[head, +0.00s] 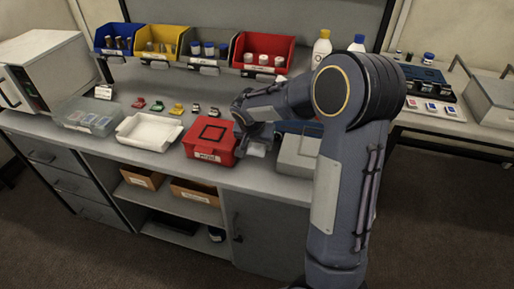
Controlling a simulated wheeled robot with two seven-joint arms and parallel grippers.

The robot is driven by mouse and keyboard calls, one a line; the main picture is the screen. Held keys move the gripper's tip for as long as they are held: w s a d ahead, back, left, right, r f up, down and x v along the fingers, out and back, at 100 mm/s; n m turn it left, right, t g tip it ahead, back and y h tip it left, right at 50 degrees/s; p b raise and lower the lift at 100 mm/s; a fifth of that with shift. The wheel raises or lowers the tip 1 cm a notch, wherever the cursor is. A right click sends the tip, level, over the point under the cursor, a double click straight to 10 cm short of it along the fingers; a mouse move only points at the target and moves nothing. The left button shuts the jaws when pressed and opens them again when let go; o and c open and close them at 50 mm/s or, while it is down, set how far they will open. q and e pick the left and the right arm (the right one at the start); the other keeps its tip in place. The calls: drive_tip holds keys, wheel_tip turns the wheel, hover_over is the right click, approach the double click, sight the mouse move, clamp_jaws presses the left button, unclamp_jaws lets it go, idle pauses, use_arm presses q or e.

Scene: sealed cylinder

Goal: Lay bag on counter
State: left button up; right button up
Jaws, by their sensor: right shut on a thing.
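A small pale, see-through item that looks like the bag (257,150) shows just below my right gripper (252,138), low over the counter (235,178) and right of a red box. My right gripper is shut on it, and my own wrist hides most of the hold. I cannot tell whether the bag touches the counter. My left gripper is not in view.
The red box (203,151) stands close on the left, with a grey box (297,156) on the right. A white tray (148,132) and a clear container (88,117) are farther left. Coloured bins (264,52) line the back.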

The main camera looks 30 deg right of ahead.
wheel_tip(320, 180, down, 3)
drive_tip(key=shift+r, duration=0.15)
drive_tip(key=shift+f+b, duration=0.2)
drive_tip(key=shift+b, duration=0.1)
drive_tip(key=o, duration=0.7)
drive_tip(key=shift+r, duration=0.1)
